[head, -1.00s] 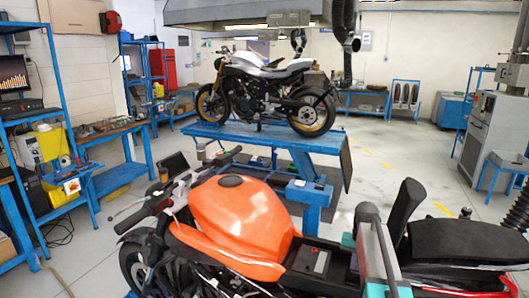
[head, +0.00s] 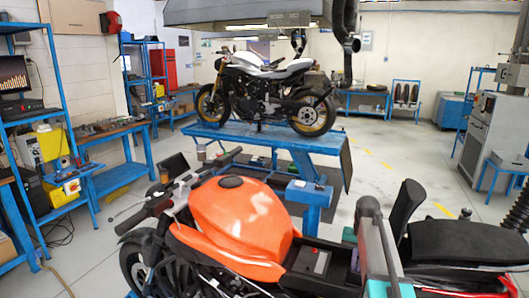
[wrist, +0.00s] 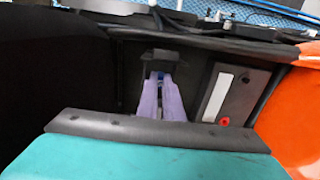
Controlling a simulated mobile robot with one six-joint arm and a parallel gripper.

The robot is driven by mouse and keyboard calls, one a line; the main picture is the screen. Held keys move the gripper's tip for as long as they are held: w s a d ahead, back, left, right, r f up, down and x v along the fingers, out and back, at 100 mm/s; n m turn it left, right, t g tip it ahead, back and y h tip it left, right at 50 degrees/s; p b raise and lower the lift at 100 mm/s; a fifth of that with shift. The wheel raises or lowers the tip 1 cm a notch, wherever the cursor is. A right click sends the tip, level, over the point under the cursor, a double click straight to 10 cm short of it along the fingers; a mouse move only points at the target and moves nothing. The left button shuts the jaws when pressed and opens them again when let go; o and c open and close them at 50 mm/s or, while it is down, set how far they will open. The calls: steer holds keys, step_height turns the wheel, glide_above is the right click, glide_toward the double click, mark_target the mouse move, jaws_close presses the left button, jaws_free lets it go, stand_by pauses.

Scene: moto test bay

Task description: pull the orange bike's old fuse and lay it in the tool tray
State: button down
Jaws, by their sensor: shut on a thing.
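The orange bike (head: 235,222) stands in the foreground of the head view, its under-seat bay open behind the tank. In the wrist view my gripper (wrist: 160,82) reaches into this dark bay, its two pale purple fingers shut on a small blue thing, which looks like the old fuse (wrist: 159,76). Only a sliver of it shows between the fingertips, at a black holder (wrist: 160,58). I cannot tell whether it is still seated there. In the head view my arm hides most of the grip. I cannot make out a tool tray for certain.
A dark battery (wrist: 228,94) with a white label and red terminal sits right of the fingers. The black seat (head: 470,240) lies right of my arm. A white bike stands on a blue lift (head: 230,138) behind. A cluttered blue bench (head: 105,132) is at left.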

steer(key=shift+r, duration=0.5)
stand_by(0.5)
